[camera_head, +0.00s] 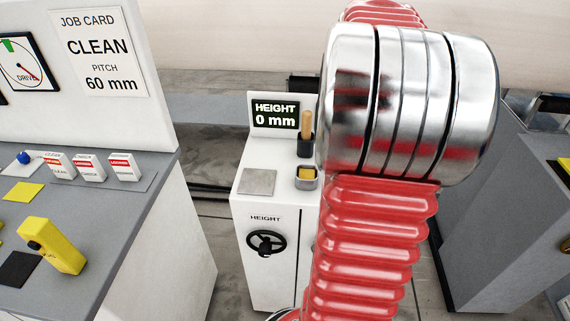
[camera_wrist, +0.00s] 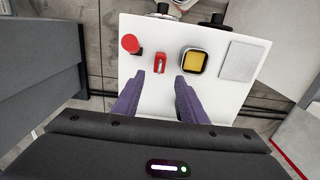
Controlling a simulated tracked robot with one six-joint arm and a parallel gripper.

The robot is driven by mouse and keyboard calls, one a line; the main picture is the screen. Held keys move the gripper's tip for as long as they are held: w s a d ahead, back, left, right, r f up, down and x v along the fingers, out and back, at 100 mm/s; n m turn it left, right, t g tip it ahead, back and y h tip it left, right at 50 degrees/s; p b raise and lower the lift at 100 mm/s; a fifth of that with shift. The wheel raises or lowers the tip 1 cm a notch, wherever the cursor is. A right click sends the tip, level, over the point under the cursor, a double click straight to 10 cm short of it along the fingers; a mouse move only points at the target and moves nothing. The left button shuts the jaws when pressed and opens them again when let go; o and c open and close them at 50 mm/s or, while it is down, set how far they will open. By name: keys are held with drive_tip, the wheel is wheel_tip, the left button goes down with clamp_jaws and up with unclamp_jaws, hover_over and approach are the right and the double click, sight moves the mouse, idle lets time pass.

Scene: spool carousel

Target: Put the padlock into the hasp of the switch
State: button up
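My gripper (camera_wrist: 158,84) is open in the wrist view, with two purple fingers pointing at the top of a white cabinet (camera_wrist: 147,98). A small red piece with a dark slot, which looks like the padlock (camera_wrist: 160,63), is on that top. In the picture it lies just beyond the gap between the fingertips, with nothing held between them. Left of it is a round red knob on a dark base, possibly the switch (camera_wrist: 130,44). I cannot make out a hasp. The head view shows neither red thing; my arm covers part of that cabinet.
A cup with a yellow block (camera_wrist: 194,61) stands close right of the padlock, beside a bare grey plate (camera_wrist: 242,60). The head view shows a wooden handle (camera_head: 306,125) in a black holder and a handwheel (camera_head: 266,243). The left bench holds a yellow device (camera_head: 60,247).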

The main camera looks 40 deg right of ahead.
drive_tip(key=w+a+r+n+t+h, duration=0.1)
drive_tip(key=w+a+n, duration=0.1)
drive_tip(key=a, duration=0.8)
drive_tip(key=w+a+r+n+t, duration=0.1)
drive_tip(key=w+a+r+n, duration=0.1)
drive_tip(key=a, duration=0.8)
drive_tip(key=s+a+f+n+t, duration=0.1)
drive_tip(key=s+a+n, duration=0.2)
drive_tip(key=a, duration=0.6)
drive_tip(key=s+a+f+n+t+y, duration=0.1)
drive_tip(key=s+a+f+n+t, duration=0.1)
drive_tip(key=a, duration=0.7)
drive_tip(key=shift+s+a+f+n+t, duration=0.2)
drive_tip(key=shift+s+a+n+t, duration=0.1)
drive_tip(key=shift+s+a+n, duration=0.1)
drive_tip(key=shift+o, duration=0.4)
drive_tip(key=shift+d, duration=0.1)
